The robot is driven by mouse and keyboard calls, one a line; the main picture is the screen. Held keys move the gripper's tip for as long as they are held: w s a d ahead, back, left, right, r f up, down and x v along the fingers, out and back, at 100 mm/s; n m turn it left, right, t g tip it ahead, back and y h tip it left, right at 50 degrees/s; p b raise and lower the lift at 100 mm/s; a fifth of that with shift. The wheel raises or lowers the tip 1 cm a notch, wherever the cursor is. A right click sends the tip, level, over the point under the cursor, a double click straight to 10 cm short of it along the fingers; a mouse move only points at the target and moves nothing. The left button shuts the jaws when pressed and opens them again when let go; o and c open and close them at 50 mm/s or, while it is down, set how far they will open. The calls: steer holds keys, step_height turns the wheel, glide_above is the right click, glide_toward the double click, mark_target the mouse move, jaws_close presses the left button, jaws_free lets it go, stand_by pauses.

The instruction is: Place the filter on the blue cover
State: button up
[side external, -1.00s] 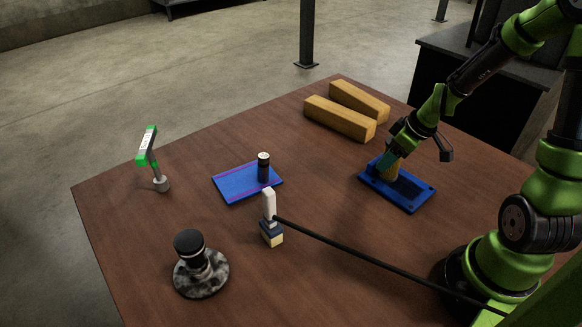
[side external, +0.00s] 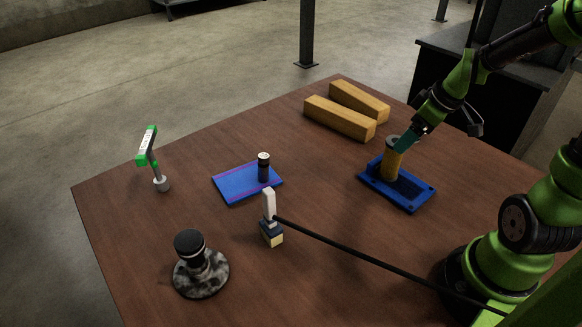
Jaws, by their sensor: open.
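The filter (side external: 393,162), a yellow-tan cylinder with a dark top, stands upright on the blue cover (side external: 415,203). The cover is a flat blue plate with holes near its corners, lying at the right of the table. My gripper (side external: 406,143), with teal fingers, is open at the upper right of the filter, close to its top. The fingers overlap the filter's edge in this view, so I cannot tell whether they touch it.
A blue mat (side external: 230,186) with a small dark cylinder (side external: 263,168) lies mid-table. Two wooden blocks (side external: 340,118) lie behind. A green-headed tool (side external: 150,150), a black-topped part on a round base (side external: 200,275), and a white-tipped tool with a black cable (side external: 269,207) stand left and front.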

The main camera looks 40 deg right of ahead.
steer(key=s+a+r+m+t, duration=0.1)
steer(key=s+a+r+m, duration=0.1)
steer(key=a+r, duration=0.3)
steer(key=s+a+r+m+t+y, duration=0.1)
steer(key=s+a+r+m, duration=0.2)
steer(key=a+r, duration=0.3)
steer(key=a+m, duration=0.1)
steer(key=a, duration=0.4)
steer(key=shift+s+r+t, duration=0.3)
steer(key=shift+s, duration=0.05)
